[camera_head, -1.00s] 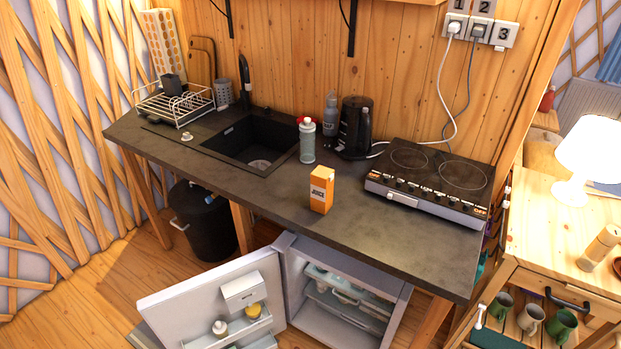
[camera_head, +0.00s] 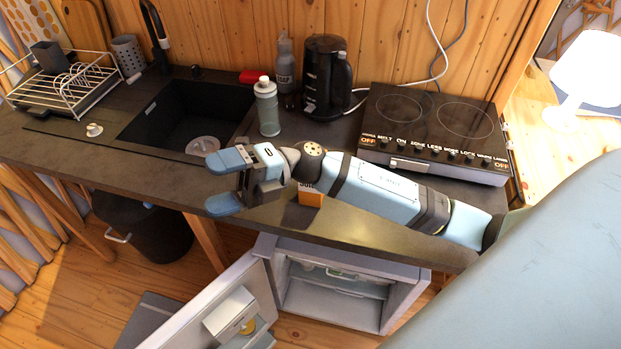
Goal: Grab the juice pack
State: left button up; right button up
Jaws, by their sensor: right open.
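The orange juice pack (camera_head: 311,196) is on the dark counter (camera_head: 130,173), mostly hidden behind my right arm; only a small orange part shows below the arm. My right gripper (camera_head: 216,182) reaches in from the right, over the counter. It is open and empty, with its fingers pointing left, to the left of the juice pack. I cannot tell whether the arm touches the pack. My left gripper is not in view.
A grey bottle (camera_head: 267,106) and a black kettle (camera_head: 326,80) stand behind my arm. The hob (camera_head: 432,130) is at right, the sink (camera_head: 185,119) at left. An open fridge (camera_head: 340,301) is below the counter.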

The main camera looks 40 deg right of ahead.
jog(key=w+d+f+n+h+b, duration=0.1)
jog(key=w+d+n+h+b, duration=0.25)
jog(key=d+h, duration=0.75)
jog(key=w+d+n+h+b, duration=0.2)
jog(key=d+n+h, duration=0.3)
jog(key=d+h, duration=0.6)
jog(key=shift+m+g+y, duration=0.25)
jog(key=shift+g+y, duration=0.15)
jog(key=shift+y, duration=0.1)
jog(key=f, duration=0.7)
jog(key=shift+s+d, duration=0.2)
jog(key=shift+d, duration=0.15)
notch_tip(320, 180, down, 6)
jog(key=shift+a+f+p, duration=0.15)
jog(key=shift+f+p, duration=0.05)
jog(key=shift+p, duration=0.25)
jog(key=c, duration=1.1)
jog(key=shift+c, duration=0.5)
jog(key=shift+r, duration=0.15)
